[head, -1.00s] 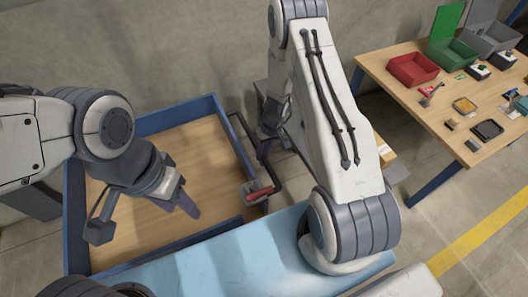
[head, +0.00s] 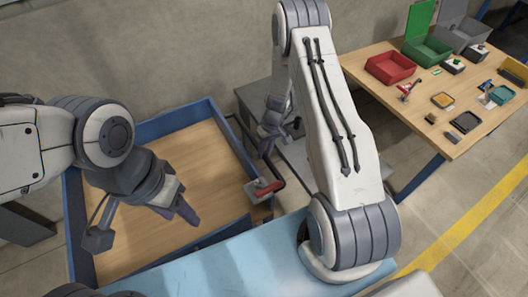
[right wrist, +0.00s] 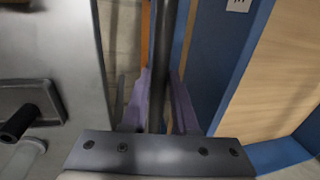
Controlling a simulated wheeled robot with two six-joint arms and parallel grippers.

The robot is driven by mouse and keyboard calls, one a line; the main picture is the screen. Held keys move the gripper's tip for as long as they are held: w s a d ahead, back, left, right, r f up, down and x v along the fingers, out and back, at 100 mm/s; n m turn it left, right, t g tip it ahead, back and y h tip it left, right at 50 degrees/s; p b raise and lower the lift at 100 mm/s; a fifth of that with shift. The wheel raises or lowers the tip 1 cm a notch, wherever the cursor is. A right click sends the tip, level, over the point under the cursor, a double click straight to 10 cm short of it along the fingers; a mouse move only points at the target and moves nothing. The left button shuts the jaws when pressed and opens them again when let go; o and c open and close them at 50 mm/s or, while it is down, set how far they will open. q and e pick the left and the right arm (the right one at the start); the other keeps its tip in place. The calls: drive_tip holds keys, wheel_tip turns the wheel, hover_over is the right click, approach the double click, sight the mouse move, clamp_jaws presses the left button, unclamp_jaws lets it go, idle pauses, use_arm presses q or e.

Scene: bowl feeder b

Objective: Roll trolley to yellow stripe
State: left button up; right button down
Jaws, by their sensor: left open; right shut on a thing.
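The trolley has a wooden deck (head: 150,225) and a raised blue rim (head: 75,215); it stands at the left in the head view. Its dark handle bar (head: 242,132) is at its right side, partly hidden by my right arm. My right gripper (head: 268,143) is shut on the bar; in the right wrist view the bar (right wrist: 163,45) runs between the purple fingers. My left gripper (head: 184,213) is open and empty above the deck. The yellow stripe (head: 470,215) runs diagonally across the floor at the right, apart from the trolley.
A grey metal cabinet (head: 252,97) stands close beyond the handle, partly hidden by my arm. A wooden table (head: 412,118) with a red bin (head: 390,67), a green bin (head: 428,50) and small parts stands at the right. A red-ended lever (head: 265,188) is at the trolley's right edge.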

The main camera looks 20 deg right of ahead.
drive_tip(key=c, duration=0.7)
unclamp_jaws()
drive_tip(key=shift+a, duration=0.1)
drive_tip(key=r, duration=0.3)
drive_tip(key=d+r+b, duration=0.1)
drive_tip(key=r, duration=0.3)
drive_tip(key=d+r, duration=0.1)
drive_tip(key=r, duration=0.2)
drive_tip(key=shift+w+r, duration=0.15)
